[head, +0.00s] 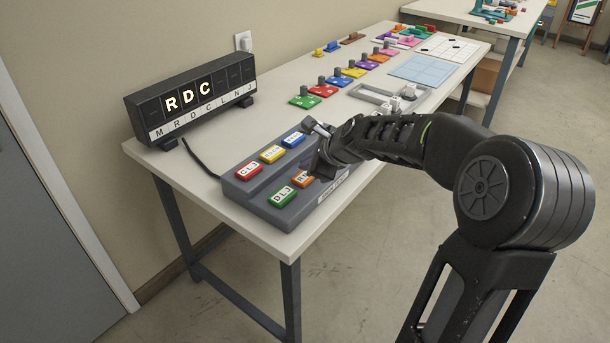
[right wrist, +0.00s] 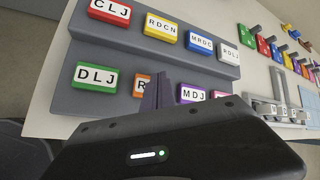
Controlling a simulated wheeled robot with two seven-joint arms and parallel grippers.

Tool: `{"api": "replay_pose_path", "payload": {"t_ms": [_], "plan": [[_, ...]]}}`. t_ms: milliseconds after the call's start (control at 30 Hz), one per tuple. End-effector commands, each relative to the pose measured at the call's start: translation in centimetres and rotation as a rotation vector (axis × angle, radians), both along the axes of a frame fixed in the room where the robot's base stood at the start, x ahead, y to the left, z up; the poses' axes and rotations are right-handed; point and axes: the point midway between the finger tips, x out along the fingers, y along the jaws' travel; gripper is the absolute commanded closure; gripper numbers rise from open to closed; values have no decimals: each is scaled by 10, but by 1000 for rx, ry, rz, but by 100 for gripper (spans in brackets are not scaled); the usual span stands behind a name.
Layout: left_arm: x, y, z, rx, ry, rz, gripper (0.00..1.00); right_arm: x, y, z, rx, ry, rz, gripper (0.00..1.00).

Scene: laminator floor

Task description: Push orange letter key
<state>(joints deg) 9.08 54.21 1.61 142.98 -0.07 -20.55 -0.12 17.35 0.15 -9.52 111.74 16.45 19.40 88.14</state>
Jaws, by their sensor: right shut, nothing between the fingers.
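The orange key (head: 302,179) is in the front row of the grey key box (head: 254,196), right of the green key (head: 282,197) marked DLJ. Its label starts with R; my right gripper hides the rest. In the right wrist view the orange key (right wrist: 142,86) shows only its left part. My right gripper (head: 320,164) is shut and empty, its fingers at the orange key's right side; I cannot tell whether they touch it. In the right wrist view the fingertips (right wrist: 157,80) stand between the orange key and the purple key (right wrist: 192,94) marked MDJ. My left gripper is out of view.
The back row holds red CLJ (head: 248,171), yellow (head: 272,154) and blue (head: 293,139) keys, plus a white-topped key (right wrist: 229,54). A black display (head: 190,98) shows lit letters RDC. Coloured blocks (head: 322,87) and a light blue mat (head: 423,69) lie farther along the table.

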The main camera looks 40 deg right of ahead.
Motion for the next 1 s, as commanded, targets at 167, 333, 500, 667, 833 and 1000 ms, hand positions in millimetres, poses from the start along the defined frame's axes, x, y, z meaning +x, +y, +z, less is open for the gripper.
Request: {"api": "replay_pose_path", "payload": {"t_ms": [167, 333, 500, 667, 833, 1000], "plan": [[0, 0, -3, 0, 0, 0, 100, 0, 0, -6, 1, 1, 0, 100], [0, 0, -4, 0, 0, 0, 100, 0, 0, -9, 1, 1, 0, 100], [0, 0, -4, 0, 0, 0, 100, 0, 0, -8, 0, 0, 0, 100], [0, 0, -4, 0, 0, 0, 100, 0, 0, -9, 0, 0, 0, 100], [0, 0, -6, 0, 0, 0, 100, 0, 0, -10, 0, 0, 0, 100], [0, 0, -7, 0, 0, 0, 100, 0, 0, -13, 0, 0, 0, 100]]}}
